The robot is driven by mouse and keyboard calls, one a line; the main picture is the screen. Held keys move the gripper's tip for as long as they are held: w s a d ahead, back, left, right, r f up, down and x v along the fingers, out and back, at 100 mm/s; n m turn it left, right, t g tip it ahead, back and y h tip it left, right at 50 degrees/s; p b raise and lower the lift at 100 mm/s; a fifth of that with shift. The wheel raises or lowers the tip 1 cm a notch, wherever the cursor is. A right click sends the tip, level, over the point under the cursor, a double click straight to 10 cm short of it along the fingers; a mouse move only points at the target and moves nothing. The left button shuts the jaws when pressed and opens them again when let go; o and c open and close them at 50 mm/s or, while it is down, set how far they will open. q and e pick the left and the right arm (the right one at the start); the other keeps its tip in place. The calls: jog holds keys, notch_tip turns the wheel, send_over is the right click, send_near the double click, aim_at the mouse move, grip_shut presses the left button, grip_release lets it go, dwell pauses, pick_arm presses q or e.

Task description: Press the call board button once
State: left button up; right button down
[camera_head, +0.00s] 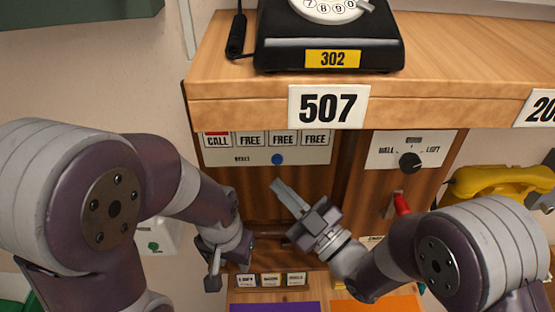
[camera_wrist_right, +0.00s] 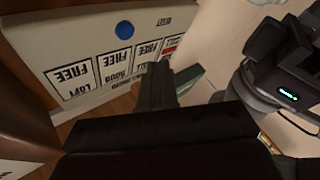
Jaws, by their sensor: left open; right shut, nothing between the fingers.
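The call board (camera_head: 219,155) is a pale panel below the shelf edge, with one red-topped CALL window and three FREE windows. Its round blue button (camera_head: 277,159) sits beside the word RESET. In the right wrist view the board (camera_wrist_right: 92,92) appears upside down, with the blue button (camera_wrist_right: 124,29) unobstructed. My right gripper (camera_head: 279,187) is shut and empty, its fingertips pointing up just below the blue button in the head view. Its fingers also show in the right wrist view (camera_wrist_right: 158,82); contact with the board is not visible. My left gripper (camera_head: 212,277) is open, low at the left.
A black dial phone (camera_head: 330,45) labelled 302 stands on the wooden shelf (camera_head: 455,85) above, which carries a 507 plate (camera_head: 328,107). Right of the board are a panel with a black knob (camera_head: 410,161), a red handle (camera_head: 402,204) and a yellow phone (camera_head: 490,182).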

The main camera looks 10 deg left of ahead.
aim_at(277, 160)
jog(key=shift+w+a+b, duration=0.25)
jog(key=shift+w+b, duration=0.05)
jog(key=shift+w, duration=0.6)
jog(key=shift+w+a+b, duration=0.25)
jog(key=shift+w, duration=0.65)
dwell(0.6)
jog(key=shift+w+a+b, duration=0.1)
jog(key=shift+w+b, duration=0.25)
jog(key=shift+w, duration=0.05)
jog(key=shift+w+a+b, duration=0.1)
jog(key=shift+w+b, duration=0.2)
jog(key=shift+w, duration=0.05)
dwell(0.5)
jog(key=shift+s, duration=0.15)
jog(key=shift+s+d, duration=0.2)
jog(key=shift+s, duration=0.45)
